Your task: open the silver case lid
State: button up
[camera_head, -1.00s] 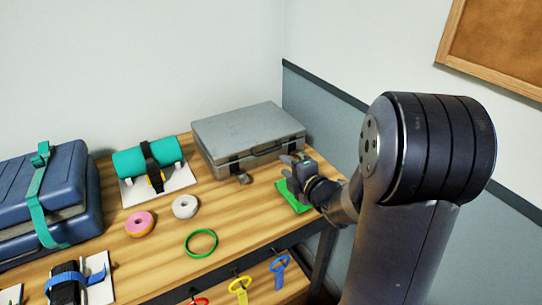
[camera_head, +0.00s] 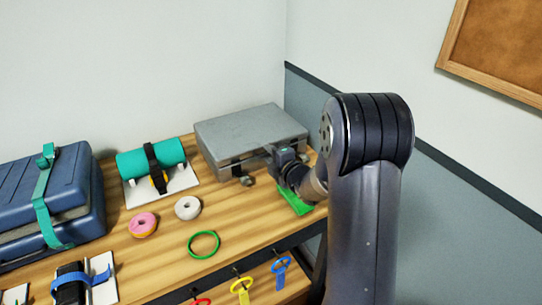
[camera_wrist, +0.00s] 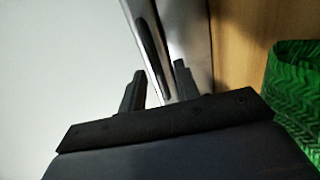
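The silver case (camera_head: 248,132) lies flat at the back right of the table with its lid shut. In the wrist view its front side (camera_wrist: 183,30) runs down toward my fingers, with a dark, long part like the handle (camera_wrist: 152,45) on it. My gripper (camera_head: 280,160) is at the right part of the case's front and hides that part in the head view. In the wrist view my gripper (camera_wrist: 158,88) has its two fingers apart, with the case's edge just ahead of the gap. I cannot tell whether they touch it.
A small metal piece (camera_head: 247,181) sits before the case. A teal roll (camera_head: 150,158), white ring (camera_head: 187,208), pink ring (camera_head: 143,224) and green ring (camera_head: 203,244) are left. The wall is close behind.

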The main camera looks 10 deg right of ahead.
jog(key=shift+c, duration=0.2)
grip_shut()
dwell(0.3)
